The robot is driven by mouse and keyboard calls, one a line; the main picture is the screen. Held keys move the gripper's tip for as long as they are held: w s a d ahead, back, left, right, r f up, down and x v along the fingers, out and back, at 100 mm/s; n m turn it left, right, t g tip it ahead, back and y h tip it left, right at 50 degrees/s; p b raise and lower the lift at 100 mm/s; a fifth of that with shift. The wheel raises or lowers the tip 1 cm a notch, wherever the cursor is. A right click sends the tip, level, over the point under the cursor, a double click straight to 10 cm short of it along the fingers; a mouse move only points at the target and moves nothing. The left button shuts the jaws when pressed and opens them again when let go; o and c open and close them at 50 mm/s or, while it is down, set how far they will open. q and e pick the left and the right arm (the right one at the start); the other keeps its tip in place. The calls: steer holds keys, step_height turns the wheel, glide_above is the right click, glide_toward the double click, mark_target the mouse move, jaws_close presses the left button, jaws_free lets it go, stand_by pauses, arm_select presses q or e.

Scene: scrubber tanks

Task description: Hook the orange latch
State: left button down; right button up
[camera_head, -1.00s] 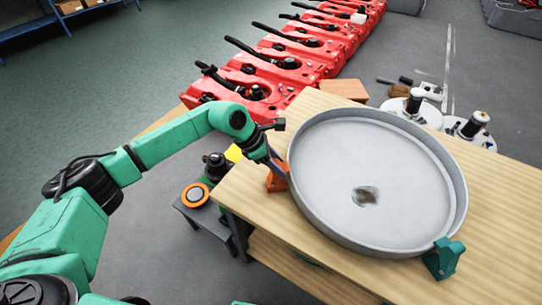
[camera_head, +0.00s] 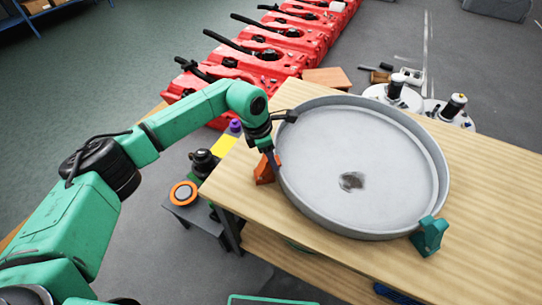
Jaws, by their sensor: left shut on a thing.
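The orange latch (camera_head: 264,170) stands on the wooden table against the left rim of a large round grey pan (camera_head: 340,125). My left gripper (camera_head: 272,158) is at the latch, coming down from above beside the pan rim. Its jaws are shut on the orange latch, though the fingertips are small and partly hidden by the wrist. A teal latch (camera_head: 429,236) sits at the pan's lower right rim. My right gripper is not in view.
The wooden table (camera_head: 490,190) has free room to the right of the pan. A row of red tanks (camera_head: 245,60) stands behind. White reels (camera_head: 396,95) lie beyond the table. A small dark stand (camera_head: 185,200) with an orange ring is left of the table.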

mark_target(261, 166)
arm_select(q)
steer(key=shift+c, duration=1.8)
jaws_free()
steer(key=shift+d, duration=0.1)
steer(key=b+v, duration=0.2)
steer(key=v, duration=1.2)
steer(key=shift+r, duration=0.25)
